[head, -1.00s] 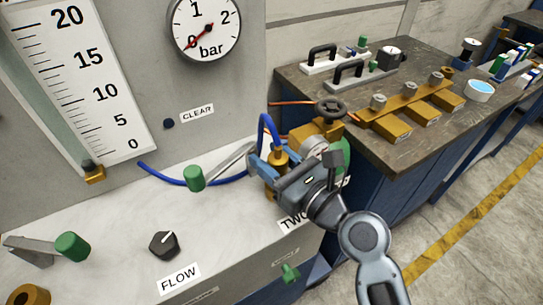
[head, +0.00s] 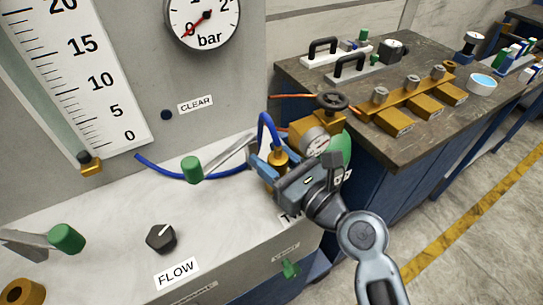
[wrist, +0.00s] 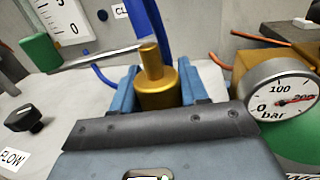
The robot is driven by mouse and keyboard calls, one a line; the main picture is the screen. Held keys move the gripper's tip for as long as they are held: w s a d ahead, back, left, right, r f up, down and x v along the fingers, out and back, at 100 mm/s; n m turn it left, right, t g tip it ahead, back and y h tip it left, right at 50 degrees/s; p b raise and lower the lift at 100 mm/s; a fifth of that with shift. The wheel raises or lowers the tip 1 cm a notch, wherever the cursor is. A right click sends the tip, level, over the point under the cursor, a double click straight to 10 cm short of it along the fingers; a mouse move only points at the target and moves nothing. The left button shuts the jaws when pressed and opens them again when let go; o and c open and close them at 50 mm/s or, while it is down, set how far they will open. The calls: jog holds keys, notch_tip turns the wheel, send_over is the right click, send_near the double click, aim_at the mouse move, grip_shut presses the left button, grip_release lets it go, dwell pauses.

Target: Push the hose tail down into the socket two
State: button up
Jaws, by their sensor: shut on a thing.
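The hose tail (head: 279,158) is a stepped brass fitting with a narrow upper part and a wider body. My gripper (head: 270,167) is shut on it, with a blue finger on each side. It stands roughly upright between the fingers in the wrist view (wrist: 155,82). A blue hose (head: 264,125) arches above and behind it; in the wrist view the join is not clear. The tail is at the bench's right end, above the partly covered TWO label (head: 290,217). Socket two and the tail's lower end are hidden by my gripper, so I cannot tell how deep it sits.
A pressure gauge (head: 316,141) and a brass block with a dark handwheel (head: 333,102) stand close to the right. A lever with a green grip (head: 191,168) lies to the left. The FLOW knob (head: 161,238) is at the front left, with bare bench around it.

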aim_at(285, 173)
jog(key=shift+f, duration=0.2)
jog(key=o, duration=1.3)
jog(key=shift+c, duration=0.2)
jog(key=shift+s+f, duration=0.1)
jog(key=b+v, duration=0.1)
jog(key=v, duration=0.6)
jog(key=shift+s+d, duration=0.2)
jog(key=shift+d, duration=0.15)
